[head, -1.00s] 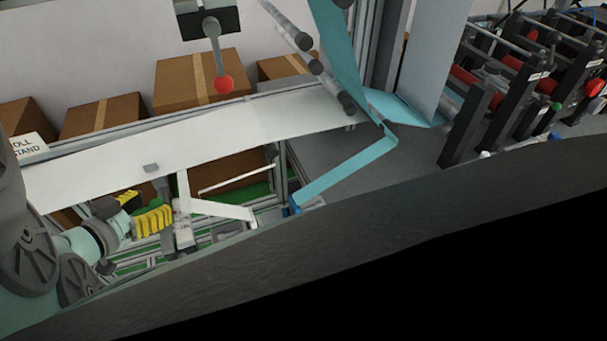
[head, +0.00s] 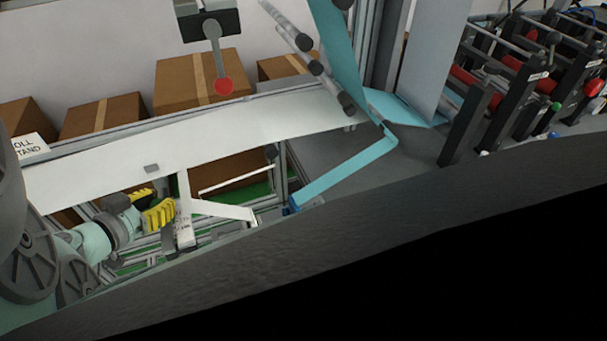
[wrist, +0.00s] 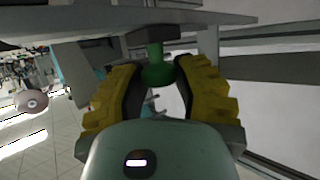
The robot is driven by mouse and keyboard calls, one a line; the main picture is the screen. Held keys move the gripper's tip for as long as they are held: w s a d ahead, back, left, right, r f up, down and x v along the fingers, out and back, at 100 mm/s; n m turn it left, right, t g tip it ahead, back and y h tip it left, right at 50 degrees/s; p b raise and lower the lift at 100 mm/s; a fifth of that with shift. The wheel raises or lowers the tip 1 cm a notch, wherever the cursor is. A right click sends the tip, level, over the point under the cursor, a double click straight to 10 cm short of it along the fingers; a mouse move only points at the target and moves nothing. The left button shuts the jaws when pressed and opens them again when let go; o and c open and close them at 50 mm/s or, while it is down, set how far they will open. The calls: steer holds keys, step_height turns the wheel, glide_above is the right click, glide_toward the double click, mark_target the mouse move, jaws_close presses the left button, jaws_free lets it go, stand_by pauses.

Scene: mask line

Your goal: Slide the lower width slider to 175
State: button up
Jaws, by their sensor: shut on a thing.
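My gripper (wrist: 160,80) has its yellow ribbed fingers closed around a green knob (wrist: 157,66) in the wrist view. The knob hangs beneath a dark block (wrist: 151,36) under a grey plate. In the head view my gripper (head: 168,212) is at the lower left, below the wide white sheet, and the knob is hidden there. A pale upright piece with small dark lettering (head: 185,232) stands just right of the fingers; its text is too small to read. I cannot read any scale value for the slider.
The white sheet (head: 230,140) spans above my gripper. A white bar (head: 225,209) and a blue angled strip (head: 345,172) lie to its right. Metal frame rails surround the space below. Cardboard boxes (head: 198,80) stand behind.

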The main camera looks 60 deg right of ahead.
jaws_close()
steer(key=shift+s+a+p, duration=0.35)
steer(key=shift+s+p, duration=0.15)
steer(key=shift+p, duration=0.05)
steer(key=shift+s+a, duration=0.25)
steer(key=shift+s, duration=0.1)
steer(key=o, duration=0.8)
jaws_free()
